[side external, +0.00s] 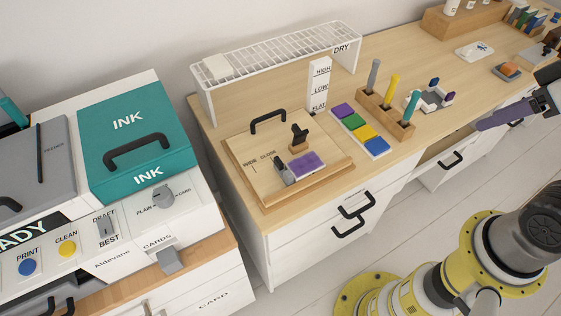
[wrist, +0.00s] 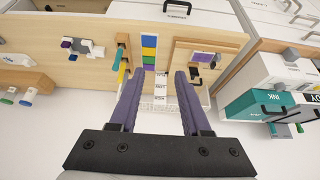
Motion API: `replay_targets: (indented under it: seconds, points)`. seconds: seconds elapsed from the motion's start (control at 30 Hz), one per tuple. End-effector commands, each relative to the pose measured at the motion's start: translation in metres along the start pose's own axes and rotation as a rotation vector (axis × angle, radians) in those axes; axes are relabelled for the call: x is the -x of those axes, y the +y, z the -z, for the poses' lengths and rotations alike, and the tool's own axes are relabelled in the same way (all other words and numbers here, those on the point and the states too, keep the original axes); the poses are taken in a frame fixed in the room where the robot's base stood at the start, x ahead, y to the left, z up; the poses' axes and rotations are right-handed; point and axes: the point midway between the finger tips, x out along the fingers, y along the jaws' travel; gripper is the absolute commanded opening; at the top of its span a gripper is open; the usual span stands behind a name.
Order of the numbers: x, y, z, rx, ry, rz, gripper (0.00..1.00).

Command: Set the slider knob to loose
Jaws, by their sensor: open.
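A wooden board device (side external: 240,150) lies on the desk, with a black handle, a purple block (side external: 306,164), a small grey piece and an upright dark knob (side external: 299,137). Small lettering beside them seems to read "WIDE" and "CLOSE"; I cannot make out the word "loose". The printer's front carries a grey slider (side external: 105,226) between "DRAFT" and "BEST". My gripper (side external: 484,124) is at the right, high and well apart from the board. In the wrist view my gripper (wrist: 168,74) is open and empty, its purple fingers apart, with the board (wrist: 215,38) beyond them.
A white wire rack (side external: 275,60) stands behind the board, with a "HIGH/LOW/FLAT" upright (side external: 319,85) beside it. Coloured blocks (side external: 361,130) and a wooden stand (side external: 385,114) of pegs lie to the right. The teal ink box (side external: 135,135) and printer are left.

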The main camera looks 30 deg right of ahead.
Motion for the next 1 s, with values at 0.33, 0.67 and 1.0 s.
replay_targets:
  seconds: [0.33, 0.67, 1.0]
  points:
    - [0.000, 0.000, 0.000, 0.000, 0.000, 0.000, 0.47]
    - [0.018, 0.000, 0.025, -0.113, 0.036, 0.002, 0.46]
    - [0.021, -0.024, 0.137, -0.212, -0.024, 0.038, 0.46]
